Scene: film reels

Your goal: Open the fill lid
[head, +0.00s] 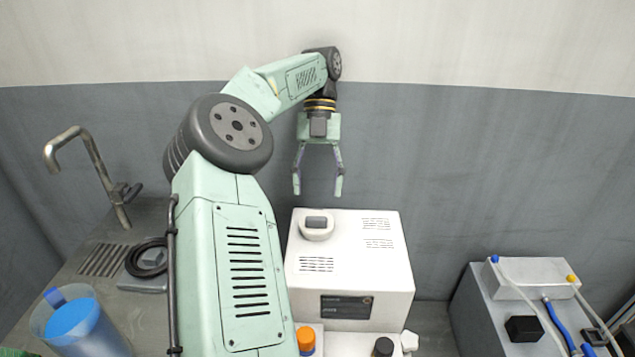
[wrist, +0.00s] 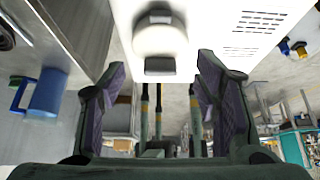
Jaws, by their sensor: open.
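A white box-shaped machine (head: 345,270) stands on the counter in the middle of the head view. On its top, near the back left, is a round white lid with a dark grey tab (head: 317,228). The lid also shows at the top of the wrist view (wrist: 160,42), with a dark piece at its lower edge. My gripper (head: 318,190) points down above the back of the machine. It is open and empty, with both fingers apart and clear of the lid. In the wrist view the two fingers frame a gap below the lid.
A clear jug with blue inside (head: 75,325) stands at the lower left, near a metal tap (head: 90,165) and a coiled black hose (head: 147,258). Bottles with orange (head: 306,340) and black caps (head: 383,347) stand before the machine. A grey unit with tubes (head: 530,290) is right.

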